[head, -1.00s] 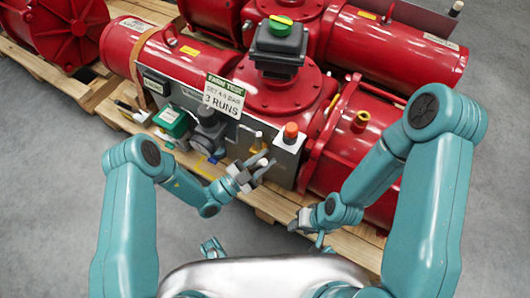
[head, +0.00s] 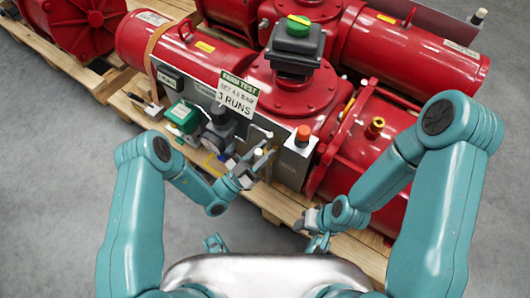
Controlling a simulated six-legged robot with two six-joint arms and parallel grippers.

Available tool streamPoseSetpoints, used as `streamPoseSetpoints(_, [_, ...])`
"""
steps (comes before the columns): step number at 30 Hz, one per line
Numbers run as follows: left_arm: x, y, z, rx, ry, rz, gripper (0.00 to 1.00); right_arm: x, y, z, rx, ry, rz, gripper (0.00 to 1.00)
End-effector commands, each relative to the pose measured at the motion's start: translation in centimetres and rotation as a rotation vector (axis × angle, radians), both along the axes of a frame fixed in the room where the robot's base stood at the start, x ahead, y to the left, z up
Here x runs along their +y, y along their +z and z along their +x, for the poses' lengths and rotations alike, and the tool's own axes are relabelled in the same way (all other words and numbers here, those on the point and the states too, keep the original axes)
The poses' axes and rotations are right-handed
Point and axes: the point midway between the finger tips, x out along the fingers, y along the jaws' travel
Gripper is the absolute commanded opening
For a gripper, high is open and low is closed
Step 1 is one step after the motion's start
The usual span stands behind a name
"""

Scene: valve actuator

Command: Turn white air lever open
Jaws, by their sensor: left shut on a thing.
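The white air lever (head: 258,153) shows as a small pale tip on the front of the grey control panel, below the white sign and left of the red button. My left gripper (head: 256,163) is at the lever, with its fingers around it, and is shut on it. The fingers hide most of the lever, so its exact angle is hard to read. My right gripper (head: 308,218) hangs low near the front edge of the pallet, apart from the panel. Its fingers are too small and turned to read.
A red button (head: 303,134) on a grey box stands right of the lever. A green box (head: 183,116) and a grey regulator (head: 217,132) sit to the left. The large red actuator (head: 285,95) fills the back. The wooden pallet (head: 275,206) runs below.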

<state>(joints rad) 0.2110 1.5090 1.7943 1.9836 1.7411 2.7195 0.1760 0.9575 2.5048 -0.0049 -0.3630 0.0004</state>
Motion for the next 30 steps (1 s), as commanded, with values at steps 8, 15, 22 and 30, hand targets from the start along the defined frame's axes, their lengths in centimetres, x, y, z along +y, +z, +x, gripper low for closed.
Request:
streamPoseSetpoints(8, [0.03, 0.06, 0.15, 0.011, -0.001, -0.020, 0.00, 0.00, -0.02, 0.00, 0.000, 0.000, 0.000, 0.43])
streamPoseSetpoints(15, [0.02, 0.08, 0.13, 0.010, -0.001, -0.019, 0.00, 0.00, -0.02, 0.01, 0.000, 0.000, 0.000, 0.43])
streamPoseSetpoints(22, [0.01, 0.05, 0.12, 0.010, -0.002, -0.018, 0.48, 0.00, -0.02, 0.00, 0.000, 0.000, 0.000, 0.43])
streamPoseSetpoints(30, [0.03, 0.02, 0.09, 0.011, -0.002, -0.018, 0.48, 0.01, -0.02, 0.00, 0.000, 0.000, 0.000, 0.43])
